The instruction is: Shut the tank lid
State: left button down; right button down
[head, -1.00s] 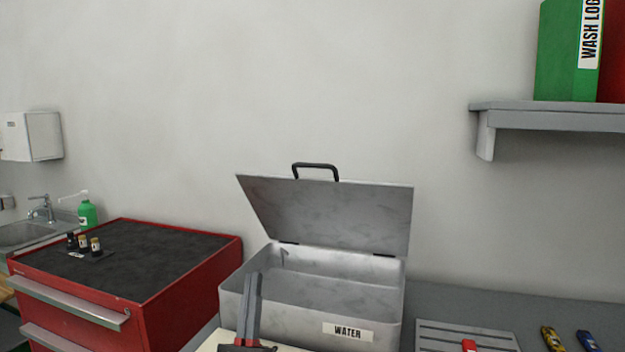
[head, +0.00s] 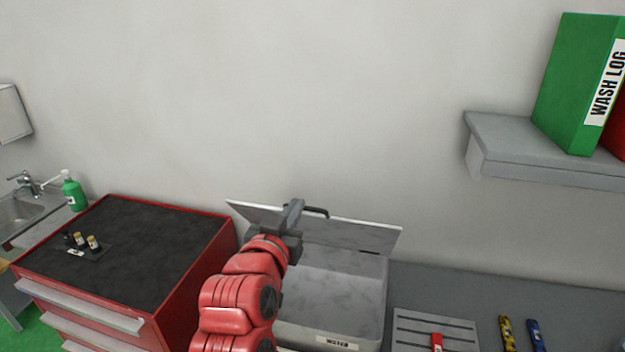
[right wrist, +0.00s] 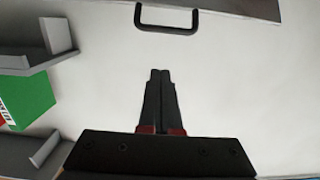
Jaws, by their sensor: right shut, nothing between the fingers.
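The black handle (head: 318,211) sits on the lid's top edge. My right gripper (head: 296,203) is shut and empty, raised close to the lid's top edge beside the handle. In the right wrist view the shut fingers (right wrist: 160,72) point toward the handle (right wrist: 167,28), with a gap showing between them in the picture. My right arm hides the tank's left part. My left gripper is not in view.
A red tool cabinet (head: 185,280) with a black top stands left of the tank. A grey slatted tray (head: 405,325) lies to the right. A wall shelf (head: 540,150) with a green binder (head: 575,85) juts out at upper right. The wall above the tank is bare.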

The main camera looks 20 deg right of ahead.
aim_at(307, 207)
jog(key=p+x, duration=0.2)
jog(key=f+p+x, duration=0.1)
jog(key=p+x, duration=0.1)
jog(key=x, duration=0.1)
jog(key=f+p+x, duration=0.1)
jog(key=p+x, duration=0.1)
jog(key=x, duration=0.1)
jog(key=shift+p, duration=0.35)
jog(key=shift+s+a+f, duration=0.3)
jog(key=shift+s+f, duration=0.15)
jog(key=shift+f, duration=0.1)
